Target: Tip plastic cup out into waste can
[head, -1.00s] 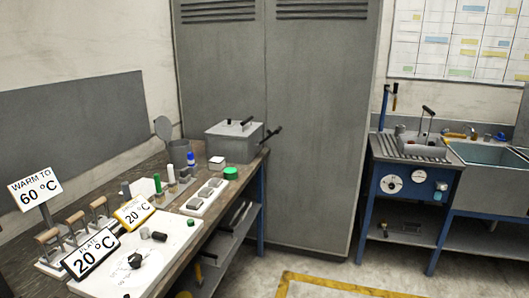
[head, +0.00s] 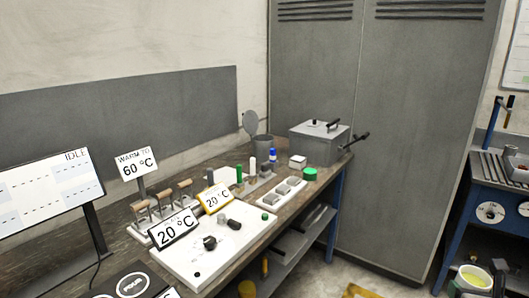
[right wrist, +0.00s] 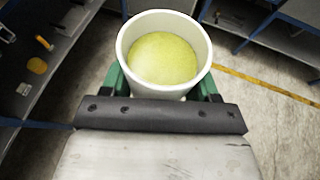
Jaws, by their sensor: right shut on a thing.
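The white plastic cup (right wrist: 162,98) is upright in the right wrist view, with a yellow-green content (right wrist: 162,60) inside. My right gripper (right wrist: 160,88) is shut on it, with green fingers on both sides. In the head view the cup (head: 462,287) shows at the bottom right, held off the floor in my right gripper (head: 478,284). A grey can (head: 265,144) with a raised round lid stands at the far part of the bench and looks like the waste can. The cup is well apart from it. My left gripper is out of view.
The bench (head: 112,245) holds a white plate unit (head: 225,246), temperature signs, a screen (head: 45,190) and a grey lidded box (head: 320,146) right of the can. A tall grey cabinet (head: 400,140) stands behind. Floor between bench and blue-framed sink unit (head: 480,205) looks open.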

